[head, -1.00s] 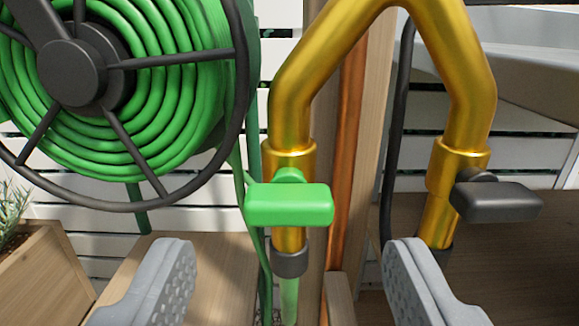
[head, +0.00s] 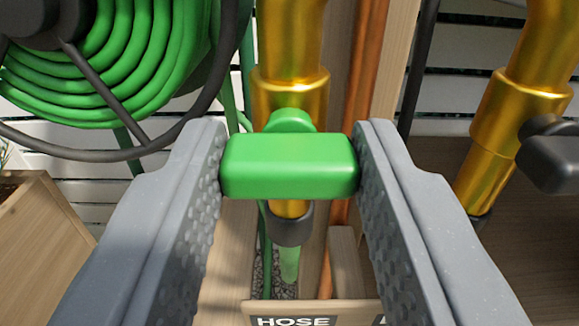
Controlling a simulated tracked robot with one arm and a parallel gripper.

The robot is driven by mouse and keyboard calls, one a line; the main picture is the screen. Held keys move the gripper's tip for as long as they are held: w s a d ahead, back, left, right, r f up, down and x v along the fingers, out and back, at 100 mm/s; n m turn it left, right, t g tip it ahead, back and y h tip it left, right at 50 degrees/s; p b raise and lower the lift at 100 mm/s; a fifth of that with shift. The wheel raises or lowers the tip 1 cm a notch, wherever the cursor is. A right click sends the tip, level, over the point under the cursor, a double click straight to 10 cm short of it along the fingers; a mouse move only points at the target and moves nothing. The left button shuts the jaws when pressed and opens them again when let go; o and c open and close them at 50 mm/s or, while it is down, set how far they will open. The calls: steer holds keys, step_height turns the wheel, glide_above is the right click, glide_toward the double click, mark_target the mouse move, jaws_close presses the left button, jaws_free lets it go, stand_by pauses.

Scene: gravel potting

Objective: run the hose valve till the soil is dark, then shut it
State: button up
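The green valve handle (head: 290,166) sits on the left brass pipe (head: 290,45), its bar lying crosswise. My gripper (head: 289,165) is around it, one grey finger against each end of the bar, with no clear gap on either side. A sign reading HOSE (head: 310,312) shows at the bottom edge below this valve. A pale green hose end (head: 289,262) hangs under the dark collar of the pipe. No soil surface at the outlet is in view, and I cannot tell whether water runs.
A second brass pipe with a black valve handle (head: 552,155) stands to the right. A green hose reel (head: 150,60) is at the upper left, above a wooden planter box (head: 40,235). A wooden post (head: 368,60) rises behind the pipes.

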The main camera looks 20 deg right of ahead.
stand_by(0.3)
steer(key=n+p, duration=0.1)
steer(key=n, duration=0.3)
steer(key=shift+r, duration=0.1)
steer(key=n, duration=0.4)
steer(key=shift+w+a+n, duration=0.1)
steer(key=shift+a+n, duration=0.05)
steer(key=shift+n, duration=0.15)
steer(key=n+b, duration=0.1)
steer(key=n, duration=0.1)
steer(key=n+b, duration=0.1)
steer(key=n, duration=0.1)
steer(key=shift+f+n, duration=0.3)
steer(key=shift+f, duration=0.05)
steer(key=n+b, duration=0.1)
steer(key=n, duration=0.1)
steer(key=n+b, duration=0.1)
steer(key=n, duration=0.1)
steer(key=shift+w+a+n+b, duration=0.1)
steer(key=shift+a+n+b, duration=0.1)
steer(key=shift+n+b, duration=0.15)
steer(key=shift+f, duration=0.1)
steer(key=o, duration=1)
steer(key=shift+d, duration=0.1)
